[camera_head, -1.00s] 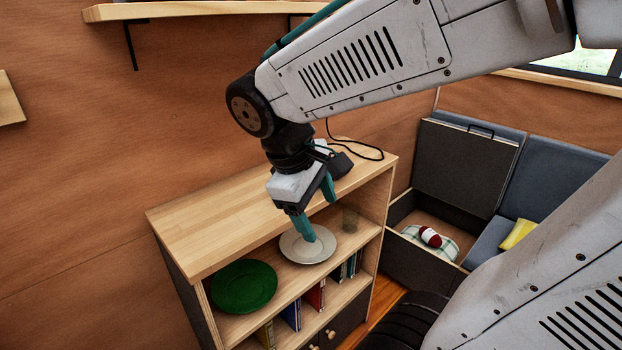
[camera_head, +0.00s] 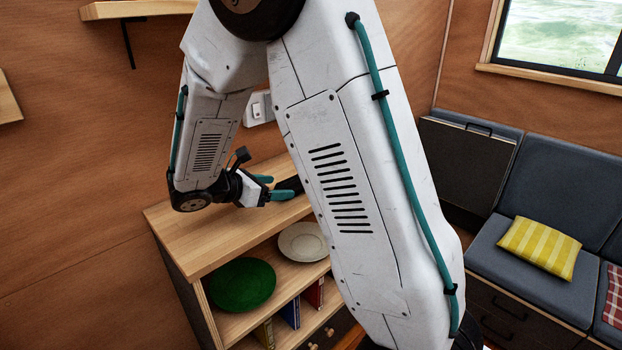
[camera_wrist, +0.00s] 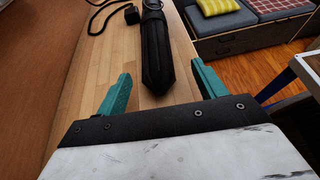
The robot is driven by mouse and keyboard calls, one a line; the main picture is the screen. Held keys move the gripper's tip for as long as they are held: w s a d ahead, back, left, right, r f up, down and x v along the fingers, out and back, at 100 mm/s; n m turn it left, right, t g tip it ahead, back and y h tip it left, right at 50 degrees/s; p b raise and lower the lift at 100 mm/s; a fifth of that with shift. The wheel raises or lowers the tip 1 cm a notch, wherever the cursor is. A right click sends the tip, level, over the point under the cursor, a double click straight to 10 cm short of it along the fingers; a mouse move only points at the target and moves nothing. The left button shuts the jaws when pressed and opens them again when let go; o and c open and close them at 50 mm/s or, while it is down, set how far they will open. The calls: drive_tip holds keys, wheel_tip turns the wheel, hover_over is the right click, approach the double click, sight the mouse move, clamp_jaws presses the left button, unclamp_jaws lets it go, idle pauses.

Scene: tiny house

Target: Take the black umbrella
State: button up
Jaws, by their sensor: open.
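The black umbrella (camera_wrist: 155,52) is folded and lies lengthwise on the wooden top of the bookshelf (camera_wrist: 75,115). In the wrist view its near end is between and just ahead of the teal fingers. My gripper (camera_wrist: 160,80) is open, with one finger on each side of that end and gaps between them; nothing is held. In the head view my gripper (camera_head: 279,186) is low over the bookshelf top, pointing right. Only a dark piece of the umbrella (camera_head: 289,184) shows there; my arm hides the rest.
A black plug adapter (camera_wrist: 131,14) with a cord lies left of the umbrella. A white plate (camera_head: 303,241) and a green plate (camera_head: 243,285) are on the shelf below. The wooden wall (camera_wrist: 30,60) is close on the left. A bench with a yellow cushion (camera_head: 539,247) stands right.

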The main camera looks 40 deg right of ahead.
sight(289, 187)
drive_tip(key=x, duration=0.5)
drive_tip(key=shift+w+d+f, duration=0.25)
drive_tip(key=shift+f, duration=0.1)
drive_tip(key=c, duration=1.3)
